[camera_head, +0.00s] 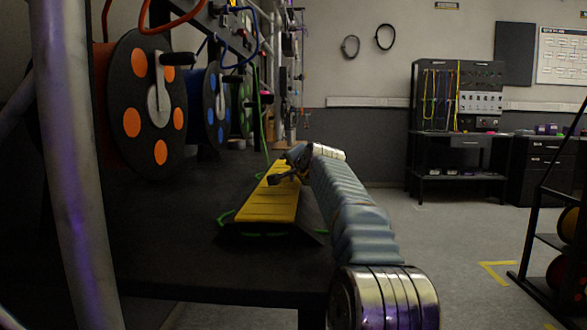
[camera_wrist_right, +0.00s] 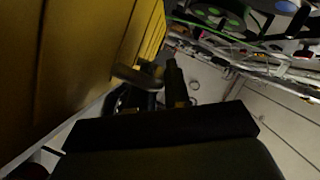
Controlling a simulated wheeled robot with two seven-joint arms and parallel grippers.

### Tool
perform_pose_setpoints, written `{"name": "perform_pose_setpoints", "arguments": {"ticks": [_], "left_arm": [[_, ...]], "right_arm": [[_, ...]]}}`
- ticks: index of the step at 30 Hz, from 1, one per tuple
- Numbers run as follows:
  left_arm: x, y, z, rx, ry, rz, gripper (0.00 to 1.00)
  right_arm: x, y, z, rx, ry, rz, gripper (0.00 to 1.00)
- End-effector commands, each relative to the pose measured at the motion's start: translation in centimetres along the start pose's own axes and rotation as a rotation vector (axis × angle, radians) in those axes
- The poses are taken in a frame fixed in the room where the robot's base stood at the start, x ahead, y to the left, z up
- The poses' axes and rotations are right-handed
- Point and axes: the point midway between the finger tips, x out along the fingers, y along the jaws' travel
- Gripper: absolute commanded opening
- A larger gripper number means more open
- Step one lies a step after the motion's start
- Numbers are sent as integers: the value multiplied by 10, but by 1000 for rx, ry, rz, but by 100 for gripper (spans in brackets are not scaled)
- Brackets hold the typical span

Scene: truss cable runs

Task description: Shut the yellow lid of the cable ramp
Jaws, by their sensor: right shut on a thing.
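The cable ramp (camera_head: 315,234) is a low black-edged strip on the dark table, and its long yellow lid (camera_head: 262,206) lies along its top. The lid looks flat or nearly flat; I cannot tell whether it is fully down. A green cable (camera_head: 226,217) shows at the near end and beside the ramp. My right gripper (camera_head: 284,178) is at the lid's far part, over its right side. In the right wrist view the lid (camera_wrist_right: 85,50) fills the left, and the gripper (camera_wrist_right: 155,78) is shut at its edge. The exact grip is dark and partly hidden. My left gripper is out of view.
Cable reels with orange (camera_head: 148,104) and blue (camera_head: 209,104) dots stand along the left of the table. Truss bars and hanging cables rise behind them. A workbench (camera_head: 457,140) stands at the back right. A rack (camera_head: 555,235) is at the right edge; floor between is clear.

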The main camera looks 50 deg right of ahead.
Motion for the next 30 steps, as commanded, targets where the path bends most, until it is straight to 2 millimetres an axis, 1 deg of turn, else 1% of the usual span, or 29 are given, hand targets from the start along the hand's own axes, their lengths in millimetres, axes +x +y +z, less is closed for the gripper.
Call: {"name": "perform_pose_setpoints", "arguments": {"ticks": [12, 13, 14, 23, 26, 30], "left_arm": [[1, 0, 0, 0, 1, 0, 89], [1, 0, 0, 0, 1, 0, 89], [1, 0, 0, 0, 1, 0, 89], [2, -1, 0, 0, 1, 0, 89], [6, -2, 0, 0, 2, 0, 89], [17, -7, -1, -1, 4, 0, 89]], "right_arm": [[1, 3, 2, 4, -5, 4, 0], [1, 3, 2, 4, -5, 4, 22], [1, 3, 2, 4, -5, 4, 23], [-1, 2, 1, 4, -3, 1, 23], [-7, 2, 2, 4, -3, -2, 23], [-23, 3, 4, 6, -6, -5, 23]]}}
